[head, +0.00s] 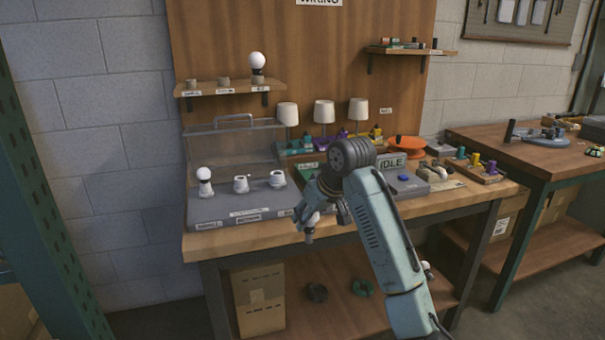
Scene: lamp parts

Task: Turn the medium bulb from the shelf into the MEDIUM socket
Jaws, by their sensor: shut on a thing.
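My gripper (309,229) hangs in front of the grey socket base (225,208), over the bench's front edge. It is shut on a small pale thing (312,219), apparently the medium bulb, mostly hidden by the fingers. The base has three white sockets in a row. The left socket (205,190) has a small round white bulb (204,173) in it. The middle socket (241,184), apparently the MEDIUM one, and the right socket (277,179) show no bulb. My gripper is to the right of and nearer than these sockets. The wall shelf (225,89) holds a large white bulb (258,61) at its right end.
Two empty grey holders stand on the shelf, the left one (191,84) and the middle one (224,82). A clear cover with a handle (233,121) stands behind the sockets. Three small lamps (324,111), an orange reel (405,146) and an IDLE display (391,162) are farther right.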

